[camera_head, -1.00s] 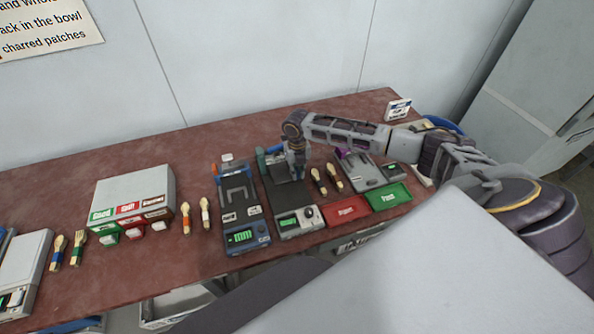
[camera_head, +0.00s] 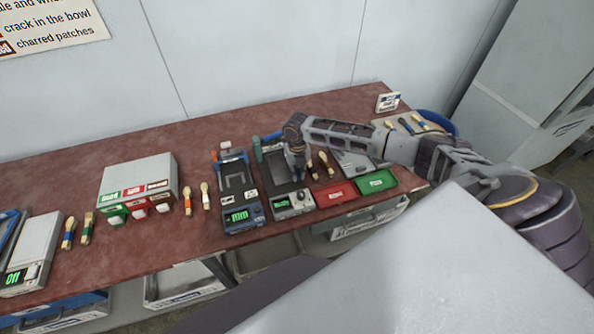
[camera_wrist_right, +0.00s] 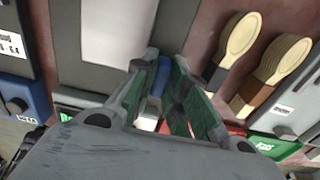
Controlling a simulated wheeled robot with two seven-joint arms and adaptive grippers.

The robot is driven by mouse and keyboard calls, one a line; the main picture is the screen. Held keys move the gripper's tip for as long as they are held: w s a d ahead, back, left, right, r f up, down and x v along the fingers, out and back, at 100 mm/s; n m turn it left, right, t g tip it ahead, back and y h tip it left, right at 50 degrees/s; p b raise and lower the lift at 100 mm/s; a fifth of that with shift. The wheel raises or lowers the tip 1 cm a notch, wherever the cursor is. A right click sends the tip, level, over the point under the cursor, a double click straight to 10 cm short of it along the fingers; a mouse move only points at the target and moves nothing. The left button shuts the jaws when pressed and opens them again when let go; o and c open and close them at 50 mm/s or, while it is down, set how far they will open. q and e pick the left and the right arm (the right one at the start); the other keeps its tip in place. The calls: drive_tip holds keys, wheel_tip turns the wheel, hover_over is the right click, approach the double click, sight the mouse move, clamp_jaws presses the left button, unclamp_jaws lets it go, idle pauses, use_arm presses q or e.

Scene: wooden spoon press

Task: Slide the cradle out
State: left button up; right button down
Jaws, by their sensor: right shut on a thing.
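The dark grey press (camera_head: 274,172) with a green display stands near the middle of the table, and its flat bed runs back to front. My right gripper (camera_head: 300,177) is over the right side of this press. In the right wrist view, the green-padded fingers of my right gripper (camera_wrist_right: 165,68) are closed around a small blue piece (camera_wrist_right: 163,78), which looks like a handle. A pale grey plate (camera_wrist_right: 111,34) lies beside it on the dark bed. I cannot tell which part is the cradle. The fingers hide much of the hold. My left gripper is not in view.
A blue press (camera_head: 238,185) stands just left. Two spoons (camera_head: 326,163) lie right of my gripper. A red tray (camera_head: 335,194) and a green tray (camera_head: 376,182) sit at the front right. A box with coloured labels (camera_head: 139,180) stands left, with bare table behind it.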

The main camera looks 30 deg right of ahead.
drive_tip(key=shift+s+a+r, duration=0.1)
drive_tip(key=shift+s+r, duration=0.05)
drive_tip(key=shift+s, duration=0.25)
drive_tip(key=shift+w, duration=0.2)
drive_tip(key=c, duration=1.4)
unclamp_jaws()
drive_tip(key=shift+s, duration=0.15)
drive_tip(key=shift+c, duration=0.2)
wheel_tip(320, 180, up, 12)
